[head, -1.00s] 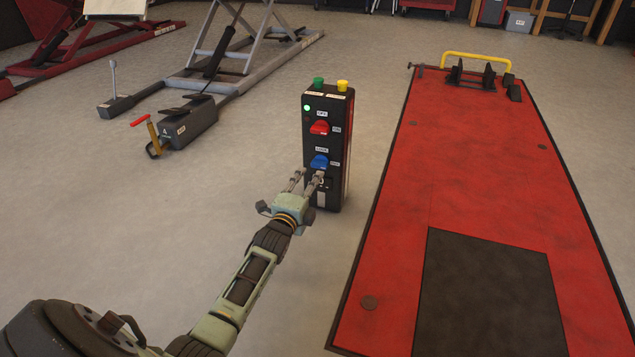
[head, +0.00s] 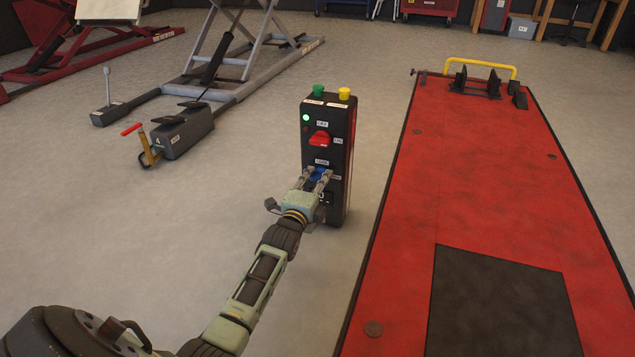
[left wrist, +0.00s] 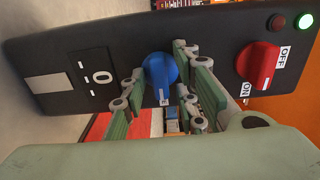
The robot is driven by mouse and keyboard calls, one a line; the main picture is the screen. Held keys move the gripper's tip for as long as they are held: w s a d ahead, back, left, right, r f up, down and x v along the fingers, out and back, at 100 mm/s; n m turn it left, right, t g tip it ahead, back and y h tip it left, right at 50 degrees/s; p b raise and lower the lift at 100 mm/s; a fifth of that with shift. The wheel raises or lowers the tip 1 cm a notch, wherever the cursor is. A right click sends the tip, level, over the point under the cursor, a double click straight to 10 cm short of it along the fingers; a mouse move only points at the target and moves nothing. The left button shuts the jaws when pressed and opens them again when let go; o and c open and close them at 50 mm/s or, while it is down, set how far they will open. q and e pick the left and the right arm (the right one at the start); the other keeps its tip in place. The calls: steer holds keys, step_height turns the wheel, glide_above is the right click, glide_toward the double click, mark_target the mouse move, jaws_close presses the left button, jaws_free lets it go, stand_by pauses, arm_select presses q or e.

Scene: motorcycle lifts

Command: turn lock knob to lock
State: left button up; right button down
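The blue lock knob (head: 318,174) is on the front of a black control box (head: 343,150), below a red knob (head: 319,139). In the left wrist view the blue knob (left wrist: 160,72) has a pale mark at its lower edge, on the same side as the red knob's ON label. My left gripper (head: 316,176) is at the box front, and its two fingers straddle the blue knob, very close to its sides. Firm contact is not clear, and the fingers stand apart. The label beside the knob is partly hidden and unreadable. My right gripper is not in view.
The box has a lit green lamp (head: 306,117) and green (head: 318,90) and yellow (head: 344,93) top buttons. A red lift platform (head: 480,190) lies to the right. A grey lift (head: 250,63) stands behind left. Open floor lies left of the box.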

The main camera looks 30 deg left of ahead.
arm_select(q)
jaws_close()
